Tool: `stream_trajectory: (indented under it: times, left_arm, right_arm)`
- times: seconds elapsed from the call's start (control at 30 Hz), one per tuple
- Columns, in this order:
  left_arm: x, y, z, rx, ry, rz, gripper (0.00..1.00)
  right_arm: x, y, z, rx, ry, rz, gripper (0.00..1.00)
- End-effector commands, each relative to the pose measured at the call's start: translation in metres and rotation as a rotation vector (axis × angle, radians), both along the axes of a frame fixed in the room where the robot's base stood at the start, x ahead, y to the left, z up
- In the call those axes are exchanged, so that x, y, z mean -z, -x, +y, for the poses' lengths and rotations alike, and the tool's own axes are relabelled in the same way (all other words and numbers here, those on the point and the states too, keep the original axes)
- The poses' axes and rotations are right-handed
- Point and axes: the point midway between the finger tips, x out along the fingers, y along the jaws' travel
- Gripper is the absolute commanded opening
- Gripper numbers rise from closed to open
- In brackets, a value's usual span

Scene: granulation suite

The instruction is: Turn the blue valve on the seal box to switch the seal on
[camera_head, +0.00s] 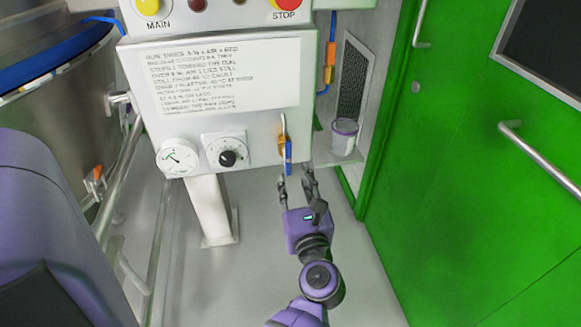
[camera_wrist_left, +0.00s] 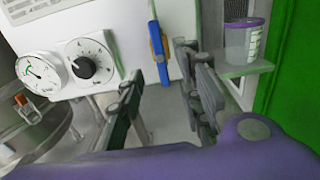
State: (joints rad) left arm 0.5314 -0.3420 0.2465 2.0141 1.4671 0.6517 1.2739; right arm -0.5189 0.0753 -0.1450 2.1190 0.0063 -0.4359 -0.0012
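The blue valve handle (camera_head: 288,158) hangs straight down from a brass fitting on the lower right of the white seal box (camera_head: 140,75). It also shows in the left wrist view (camera_wrist_left: 161,62), in line with the gap between my fingers. My left gripper (camera_head: 296,180) is open and empty, its fingertips just below and around the handle's lower end in the head view. In the left wrist view the two dark fingers (camera_wrist_left: 160,75) stand apart on either side of the handle. Whether either finger touches it cannot be told. My right gripper is not in view.
A round gauge (camera_head: 177,158) and a black dial (camera_head: 227,157) sit left of the valve. A lidded tub (camera_head: 344,137) stands on a small shelf to the right. A green door (camera_head: 480,190) closes the right side. A steel vessel (camera_head: 60,120) stands left.

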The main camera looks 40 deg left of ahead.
Motion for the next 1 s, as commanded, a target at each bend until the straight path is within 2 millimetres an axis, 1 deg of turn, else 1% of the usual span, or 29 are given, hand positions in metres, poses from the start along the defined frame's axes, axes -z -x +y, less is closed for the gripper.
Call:
stream_trajectory:
  times: [0.03, 0.1, 0.3, 1.0]
  left_arm:
    - [0.001, 0.007, -0.007, 0.000, 0.001, 0.003, 0.33]
    - [0.001, 0.013, -0.014, 0.000, 0.001, 0.002, 0.33]
    - [0.000, 0.021, -0.024, -0.001, 0.001, -0.001, 0.33]
    - [0.000, 0.021, -0.025, 0.000, 0.000, 0.000, 0.33]
  right_arm:
    - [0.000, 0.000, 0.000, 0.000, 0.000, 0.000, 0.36]
    - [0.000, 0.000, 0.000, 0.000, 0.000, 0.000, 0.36]
    - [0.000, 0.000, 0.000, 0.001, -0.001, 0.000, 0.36]
    - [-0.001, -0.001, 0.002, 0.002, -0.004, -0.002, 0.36]
